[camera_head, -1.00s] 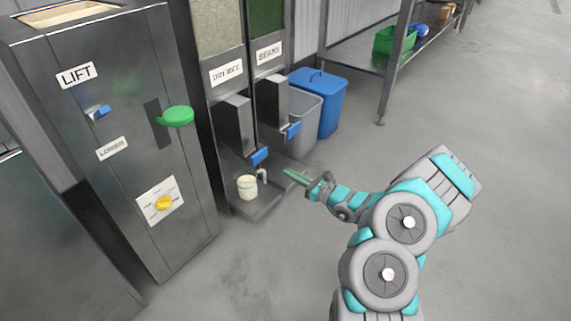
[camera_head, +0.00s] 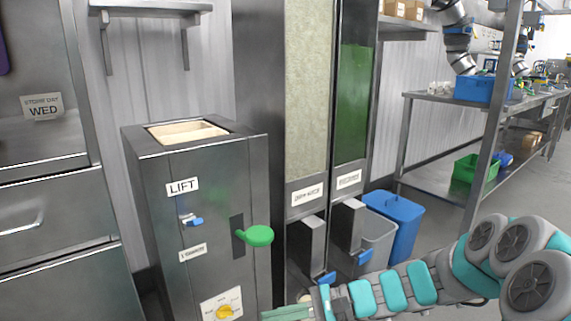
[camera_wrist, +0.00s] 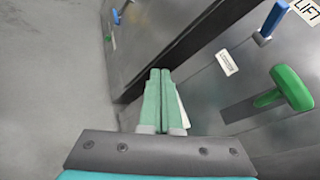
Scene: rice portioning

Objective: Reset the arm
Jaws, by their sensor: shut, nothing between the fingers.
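My gripper (camera_head: 288,312) is at the bottom of the head view, in front of the lift machine and the dispensers, pointing left. In the wrist view my gripper (camera_wrist: 159,75) has its two green fingers together with nothing between them. The steel lift machine (camera_head: 205,215) has a green handle (camera_head: 259,236), a blue lever (camera_head: 193,221) and a yellow knob (camera_head: 224,312). The green handle also shows at the right of the wrist view (camera_wrist: 291,88). The cup's place below the dispensers is mostly hidden behind my arm.
Two dispensers with blue levers, one filled pale (camera_head: 307,90) and one green (camera_head: 353,100), stand right of the machine. A grey bin (camera_head: 378,240) and a blue bin (camera_head: 403,218) are beside them. A steel shelf (camera_head: 440,186) with a green crate (camera_head: 474,170) is farther right.

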